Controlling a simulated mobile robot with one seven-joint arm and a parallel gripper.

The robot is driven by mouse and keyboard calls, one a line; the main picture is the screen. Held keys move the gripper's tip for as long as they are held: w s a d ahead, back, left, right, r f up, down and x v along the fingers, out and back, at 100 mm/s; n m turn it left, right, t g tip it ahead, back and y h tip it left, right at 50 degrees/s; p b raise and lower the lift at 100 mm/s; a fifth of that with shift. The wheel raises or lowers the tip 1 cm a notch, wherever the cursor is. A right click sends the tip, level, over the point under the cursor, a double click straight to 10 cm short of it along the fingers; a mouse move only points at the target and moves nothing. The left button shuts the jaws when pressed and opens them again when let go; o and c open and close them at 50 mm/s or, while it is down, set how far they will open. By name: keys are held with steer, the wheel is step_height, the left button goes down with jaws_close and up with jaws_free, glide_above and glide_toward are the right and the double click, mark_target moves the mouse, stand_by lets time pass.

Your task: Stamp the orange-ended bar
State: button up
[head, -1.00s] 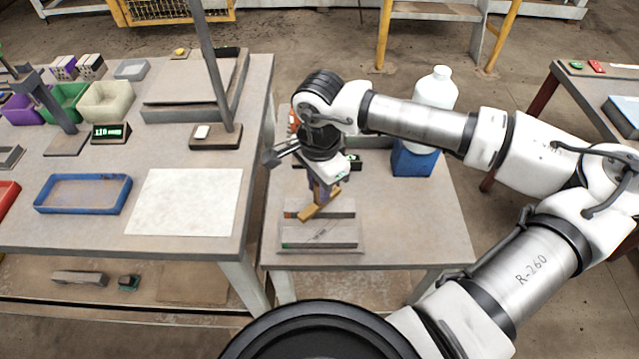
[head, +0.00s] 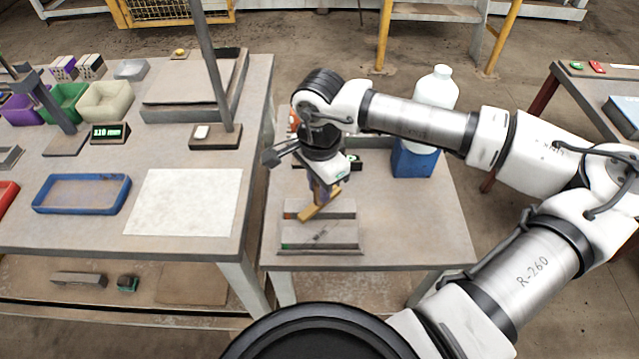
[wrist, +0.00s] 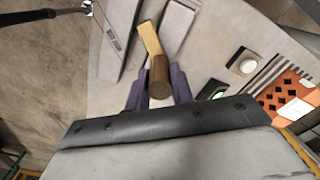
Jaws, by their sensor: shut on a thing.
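My gripper (head: 321,190) is shut on a stamp, with its purple fingers on either side of the brown wooden handle (wrist: 160,72). The stamp's brass-coloured bar end (head: 314,211) lies slantwise over the orange-ended bar (head: 340,208); I cannot tell if they touch. That grey bar has its orange end at the left and lies behind a green-ended bar (head: 345,235) on a low plate. The green-ended bar has dark marks on its top. In the wrist view, the brass end (wrist: 148,38) reaches over a grey bar (wrist: 175,25), and a marked bar (wrist: 118,40) lies to its left.
A white bottle (head: 435,95) and a blue block (head: 414,160) stand right of my gripper. An orange holed brick (wrist: 288,97) and a small unit with a white button (wrist: 243,63) are nearby. A blue tray (head: 82,207) and a white sheet (head: 185,202) lie on the left table.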

stand_by(0.4)
steer(key=shift+r+p, duration=1.55)
steer(key=shift+r, duration=1.95)
